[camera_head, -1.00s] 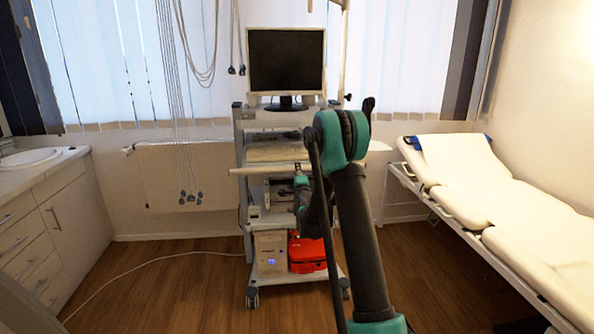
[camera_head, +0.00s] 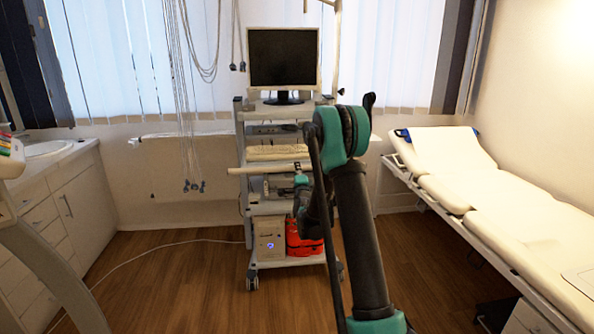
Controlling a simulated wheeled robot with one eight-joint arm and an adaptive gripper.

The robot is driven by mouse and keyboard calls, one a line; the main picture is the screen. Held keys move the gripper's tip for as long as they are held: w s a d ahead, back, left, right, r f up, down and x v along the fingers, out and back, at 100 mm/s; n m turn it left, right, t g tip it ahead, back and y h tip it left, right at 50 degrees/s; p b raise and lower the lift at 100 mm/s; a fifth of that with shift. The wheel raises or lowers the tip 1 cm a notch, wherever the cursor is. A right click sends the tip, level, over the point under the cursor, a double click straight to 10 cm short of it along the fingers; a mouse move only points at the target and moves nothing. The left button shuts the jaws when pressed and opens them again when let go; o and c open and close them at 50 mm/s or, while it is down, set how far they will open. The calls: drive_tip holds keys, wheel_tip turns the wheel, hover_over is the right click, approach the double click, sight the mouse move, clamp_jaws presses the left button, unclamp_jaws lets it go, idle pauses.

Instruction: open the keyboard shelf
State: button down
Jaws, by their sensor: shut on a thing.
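The keyboard shelf (camera_head: 258,170) is a pale slab with a light front edge on the wheeled cart, below the monitor. It sticks out toward me from the cart's frame. A pale keyboard (camera_head: 277,152) lies on it. My gripper (camera_head: 300,180) is at the right part of the shelf's front edge and is shut on it. My dark and teal arm hides much of the gripper and the shelf's right end, so the exact finger contact does not show.
The cart (camera_head: 241,150) carries a monitor (camera_head: 284,58) on top and a red case (camera_head: 304,240) low down. A padded bed (camera_head: 490,190) runs along the right. Cabinets (camera_head: 65,205) and a pale curved object (camera_head: 50,265) stand on the left. Floor near the cart is clear.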

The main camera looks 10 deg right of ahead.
drive_tip(key=c, duration=1.4)
unclamp_jaws()
drive_tip(key=shift+o, duration=0.2)
drive_tip(key=s+f, duration=0.1)
drive_tip(key=s, duration=0.6)
drive_tip(key=shift+s+f, duration=0.15)
drive_tip(key=shift+f, duration=0.15)
drive_tip(key=s+d+f+n+g, duration=0.1)
drive_tip(key=s+f+n+g, duration=0.3)
drive_tip(key=s, duration=1.1)
drive_tip(key=s+d+f+n+g, duration=0.2)
drive_tip(key=s+f+n+g, duration=0.2)
drive_tip(key=s, duration=1.1)
drive_tip(key=s+d+f+n+g, duration=0.1)
drive_tip(key=s+f+n+g, duration=0.3)
drive_tip(key=s, duration=1.2)
drive_tip(key=n+g, duration=0.4)
drive_tip(key=n, duration=0.2)
drive_tip(key=shift+d+f, duration=0.25)
